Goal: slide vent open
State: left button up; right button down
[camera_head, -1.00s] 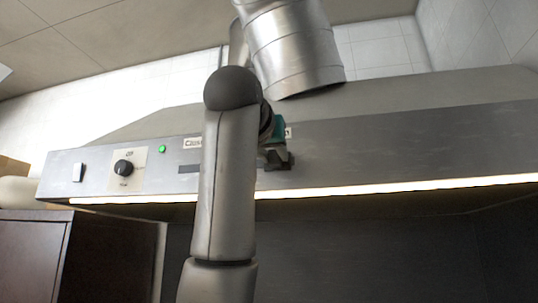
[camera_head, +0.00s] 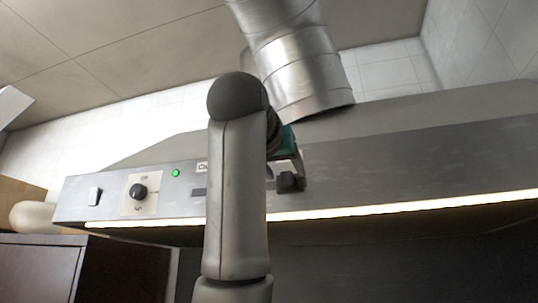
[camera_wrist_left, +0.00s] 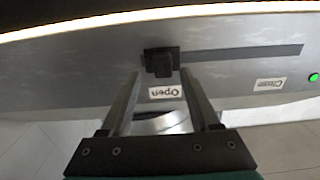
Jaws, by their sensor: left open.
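The vent slider's dark knob (camera_head: 290,183) sits on the grey hood front. In the left wrist view the knob (camera_wrist_left: 161,62) stands at the left end of a dark slot (camera_wrist_left: 245,53), beside the upside-down "Open" label (camera_wrist_left: 165,91). The "Close" label (camera_wrist_left: 269,85) is near the slot's other end. My left gripper (camera_wrist_left: 161,73) is open, one finger on each side of the knob in the picture; I cannot tell whether either touches it. In the head view the left gripper (camera_head: 285,165) is at the knob, partly behind my arm, which also hides part of the slot. My right gripper is out of view.
The hood front (camera_head: 400,165) has a lit strip (camera_head: 400,206) along its lower edge. A black dial (camera_head: 138,191), a white switch (camera_head: 94,196) and a green light (camera_head: 176,173) are at its left. A metal duct (camera_head: 295,65) rises above. A dark cabinet (camera_head: 40,268) is lower left.

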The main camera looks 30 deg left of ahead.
pick_arm(q)
jog(key=b+v, duration=0.6)
jog(key=v, duration=0.6)
jog(key=shift+b, duration=0.4)
jog(key=shift+d+r, duration=0.1)
